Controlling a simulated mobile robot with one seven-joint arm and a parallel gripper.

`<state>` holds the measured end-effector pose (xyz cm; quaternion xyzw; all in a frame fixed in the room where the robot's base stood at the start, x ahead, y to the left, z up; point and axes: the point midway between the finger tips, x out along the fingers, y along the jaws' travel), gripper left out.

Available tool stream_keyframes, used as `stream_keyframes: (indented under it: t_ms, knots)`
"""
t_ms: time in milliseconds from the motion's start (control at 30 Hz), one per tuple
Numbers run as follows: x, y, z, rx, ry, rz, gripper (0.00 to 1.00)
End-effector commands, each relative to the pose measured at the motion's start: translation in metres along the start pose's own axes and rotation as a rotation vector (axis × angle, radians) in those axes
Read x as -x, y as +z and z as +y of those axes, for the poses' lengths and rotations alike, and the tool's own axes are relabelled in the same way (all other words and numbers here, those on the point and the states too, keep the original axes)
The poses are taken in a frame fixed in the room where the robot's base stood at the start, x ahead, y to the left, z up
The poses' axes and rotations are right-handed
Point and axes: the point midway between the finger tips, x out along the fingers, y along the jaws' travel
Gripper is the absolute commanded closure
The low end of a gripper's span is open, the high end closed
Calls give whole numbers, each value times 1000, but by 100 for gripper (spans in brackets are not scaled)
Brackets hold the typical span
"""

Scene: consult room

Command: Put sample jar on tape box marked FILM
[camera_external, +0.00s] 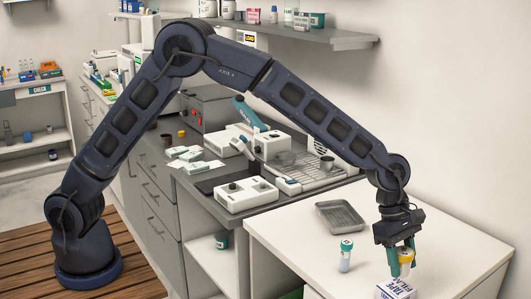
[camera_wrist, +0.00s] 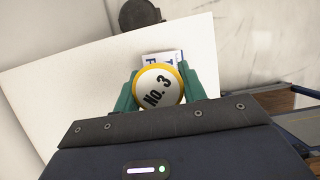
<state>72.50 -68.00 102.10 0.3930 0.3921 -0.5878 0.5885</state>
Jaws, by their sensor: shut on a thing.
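My gripper (camera_external: 403,260) has its green fingers shut on a sample jar with a yellow lid (camera_external: 406,256). In the wrist view the round lid (camera_wrist: 158,87), white with a yellow rim, reads "No. 3" and sits between the fingers (camera_wrist: 158,90). The jar appears upright, right at the white tape box marked FILM (camera_external: 396,289), which has blue lettering. The box is partly cut off by the lower picture edge. In the wrist view the box (camera_wrist: 163,58) shows just beyond the lid. I cannot tell whether the jar touches it.
A second jar with a teal lid (camera_external: 345,255) stands on the white table (camera_external: 450,249), left of my gripper. A grey tray (camera_external: 341,216) lies behind it. The grey counter (camera_external: 205,187) with instruments is at the left. A wall shelf (camera_external: 300,35) is above. The table's right part is clear.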

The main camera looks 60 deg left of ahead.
Motion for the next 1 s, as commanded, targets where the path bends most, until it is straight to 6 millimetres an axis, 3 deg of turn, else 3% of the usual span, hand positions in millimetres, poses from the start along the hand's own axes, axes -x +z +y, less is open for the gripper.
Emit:
stream_keyframes:
  t_ms: [333,733,767,867,1000]
  knots:
    - [-36,-16,0,2,-2,1,82]
    - [-41,-17,0,1,0,0,82]
    - [-41,-17,0,1,0,0,57]
    - [-40,-17,0,1,0,0,37]
    - [-40,-17,0,0,0,0,37]
